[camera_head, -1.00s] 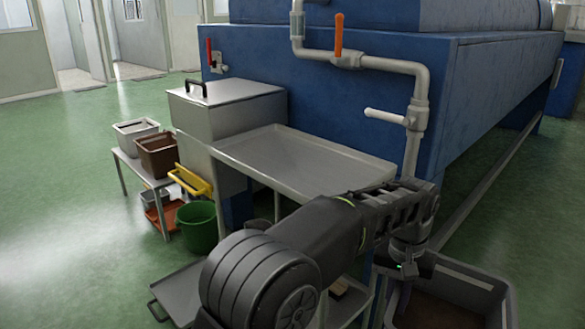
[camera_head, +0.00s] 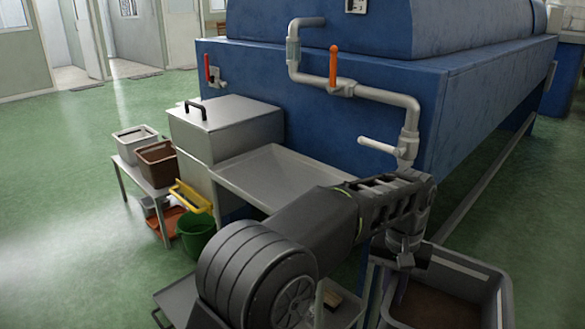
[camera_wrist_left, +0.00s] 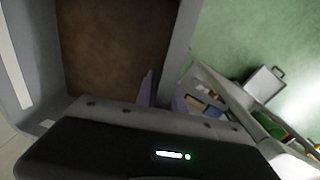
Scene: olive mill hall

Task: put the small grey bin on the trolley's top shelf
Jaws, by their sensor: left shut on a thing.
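The small grey bin (camera_head: 482,272), open-topped with a brown inside, is at the lower right of the head view. It fills the upper left of the left wrist view (camera_wrist_left: 182,45). The trolley's top shelf (camera_head: 258,170) is a bare grey tray left of the bin, partly hidden behind my arm. The bin is beside the trolley, not on it. I cannot tell its height above the floor. My right gripper is not in view.
A blue machine (camera_head: 330,140) with a pipe (camera_head: 411,115) stands behind the trolley. A lidded grey box (camera_head: 225,125) is at the shelf's far end. A low table (camera_head: 135,178) holds a pale bin and a brown bin; a green bucket (camera_head: 196,236) stands near it.

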